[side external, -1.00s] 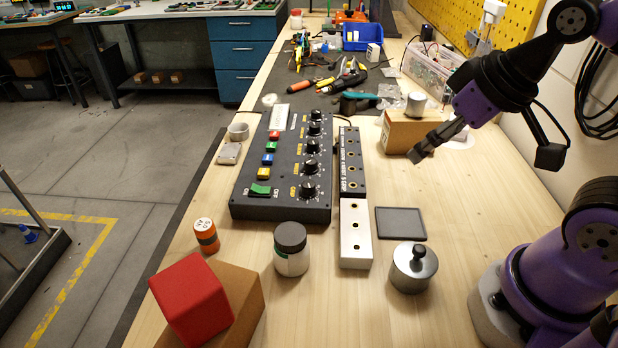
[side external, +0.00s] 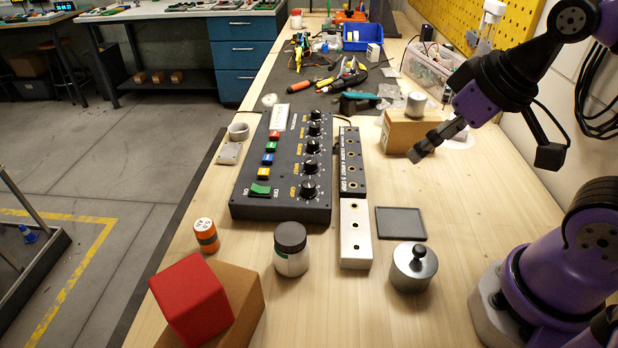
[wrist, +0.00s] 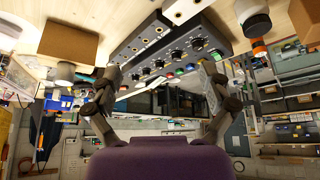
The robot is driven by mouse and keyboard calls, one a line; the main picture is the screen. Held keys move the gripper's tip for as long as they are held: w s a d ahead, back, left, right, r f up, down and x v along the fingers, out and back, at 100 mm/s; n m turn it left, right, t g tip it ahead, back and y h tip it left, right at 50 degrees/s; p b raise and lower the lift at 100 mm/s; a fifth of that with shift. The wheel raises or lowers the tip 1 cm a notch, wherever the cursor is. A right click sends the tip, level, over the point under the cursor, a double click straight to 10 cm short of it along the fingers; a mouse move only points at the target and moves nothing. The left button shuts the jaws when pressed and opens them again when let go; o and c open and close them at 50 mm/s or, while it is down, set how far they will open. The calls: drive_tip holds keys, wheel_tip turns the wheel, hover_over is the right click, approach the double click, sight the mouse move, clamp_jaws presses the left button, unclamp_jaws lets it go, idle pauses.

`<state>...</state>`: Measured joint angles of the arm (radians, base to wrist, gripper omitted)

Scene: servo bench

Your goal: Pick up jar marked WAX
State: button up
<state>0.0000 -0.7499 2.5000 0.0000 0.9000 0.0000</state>
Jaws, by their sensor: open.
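A pale jar with a dark lid (side external: 291,260) stands upright on the wooden bench, in front of the black control box. Part of a green label shows at its side, but I cannot read any WAX marking. A jar shape, likely the same one, shows at the top of the wrist view (wrist: 252,18). My gripper (side external: 418,155) is in the air at the right, in front of the cardboard box and well away from the jar. In the wrist view its two fingers (wrist: 165,78) are spread apart with nothing held between them.
The control box (side external: 265,180) and a metal-ended strip (side external: 355,235) lie mid-bench. A lidded metal pot (side external: 413,272), a dark square pad (side external: 401,223), an orange-banded cylinder (side external: 206,236) and a red block (side external: 192,298) are nearby. A cardboard box (side external: 405,132) bears a grey cylinder (side external: 416,104).

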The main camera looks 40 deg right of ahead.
drive_tip(key=n+y, duration=0.2)
drive_tip(key=n, duration=0.2)
approach(292, 234)
drive_tip(key=shift+n+t, duration=0.3)
drive_tip(key=x, duration=0.4)
drive_tip(key=shift+w+f, duration=0.2)
drive_tip(key=shift+w, duration=0.1)
drive_tip(key=shift+y, duration=0.3)
drive_tip(key=shift+s+x, duration=0.15)
drive_tip(key=shift+x, duration=1.3)
drive_tip(key=shift+s+x, duration=0.1)
drive_tip(key=shift+x, duration=1.35)
drive_tip(key=shift+f, duration=0.2)
drive_tip(key=c, duration=1.4)
